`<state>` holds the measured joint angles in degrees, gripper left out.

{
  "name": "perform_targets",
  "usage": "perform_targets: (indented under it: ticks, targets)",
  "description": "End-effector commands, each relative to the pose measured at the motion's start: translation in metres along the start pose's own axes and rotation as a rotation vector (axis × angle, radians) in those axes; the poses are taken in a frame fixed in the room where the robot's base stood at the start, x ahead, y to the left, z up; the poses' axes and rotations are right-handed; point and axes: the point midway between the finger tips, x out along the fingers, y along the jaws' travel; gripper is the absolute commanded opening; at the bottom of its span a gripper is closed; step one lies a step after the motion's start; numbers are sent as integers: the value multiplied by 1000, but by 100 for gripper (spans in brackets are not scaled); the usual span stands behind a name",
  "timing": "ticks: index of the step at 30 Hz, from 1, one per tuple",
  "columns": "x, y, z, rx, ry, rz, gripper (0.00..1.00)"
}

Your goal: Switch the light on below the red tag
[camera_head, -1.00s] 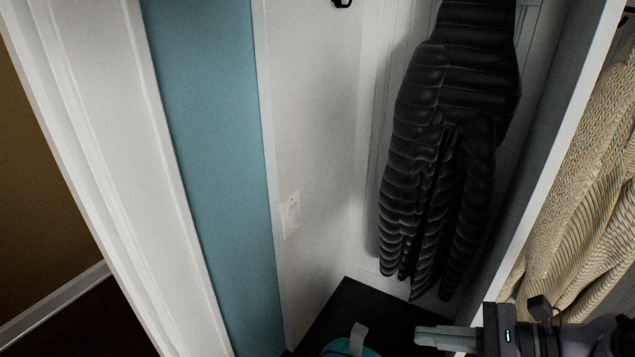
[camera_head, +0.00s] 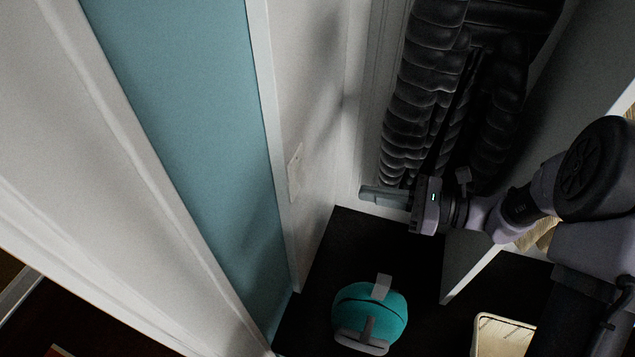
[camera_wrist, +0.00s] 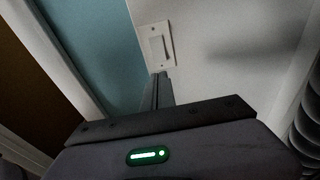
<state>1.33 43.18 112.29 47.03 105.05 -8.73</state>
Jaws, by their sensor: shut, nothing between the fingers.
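A white light switch (camera_head: 295,172) is set on the white side wall of the alcove in the head view. In the wrist view the switch plate (camera_wrist: 153,44) with its rocker shows just beyond my fingertips. My gripper (camera_head: 364,192) is shut and empty, its fingers pointing left toward that wall. In the head view a gap shows between the fingertips and the switch. In the wrist view my gripper (camera_wrist: 158,78) overlaps the bottom of the plate, and I cannot tell contact there. No red tag is visible in these frames.
A dark puffy jacket (camera_head: 435,90) hangs behind my gripper. A teal bag or helmet-like object (camera_head: 395,312) sits on the dark bench (camera_head: 350,240) below. A pale basket (camera_head: 505,325) stands at lower right. White partitions edge the alcove.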

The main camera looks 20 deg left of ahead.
Motion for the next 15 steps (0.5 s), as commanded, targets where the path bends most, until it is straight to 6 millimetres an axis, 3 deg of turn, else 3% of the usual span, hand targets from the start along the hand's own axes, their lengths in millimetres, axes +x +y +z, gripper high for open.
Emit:
perform_targets:
  ticks: [9, 15]
  targets:
    - [71, 1, -2, -2, 1, 5, 0]
    - [104, 1, -1, -2, 1, 3, 0]
